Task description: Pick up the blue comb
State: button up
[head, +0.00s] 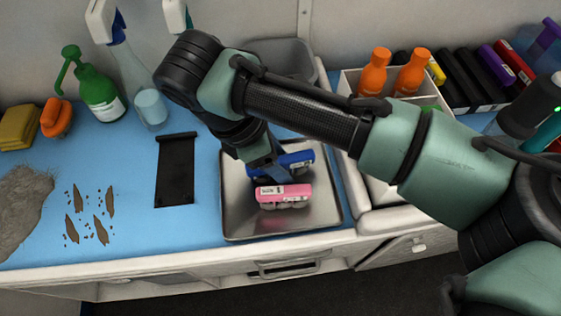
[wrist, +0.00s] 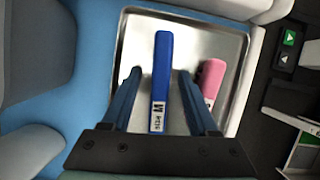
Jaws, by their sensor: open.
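The blue comb (wrist: 161,75), with a white size label at one end, lies in a shallow metal tray (head: 240,219). In the head view the blue comb (head: 296,161) is partly hidden by my gripper. A pink comb (head: 284,196) lies in the tray on the near side of it, and also shows in the wrist view (wrist: 211,80). My gripper (wrist: 158,75) is open over the tray. Its two fingers show on either side of the blue comb, with gaps between. The right finger is close to the pink comb. I cannot tell the exact height of the fingertips.
A black flat piece (head: 175,170) lies left of the tray. Dirt and brown marks (head: 90,215) are farther left. A green pump bottle (head: 97,88) and a spray bottle (head: 140,85) stand at the back. Orange bottles (head: 374,72) stand in a white bin at the right.

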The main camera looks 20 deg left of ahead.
jog(key=shift+f, duration=0.15)
grip_shut()
dwell(0.4)
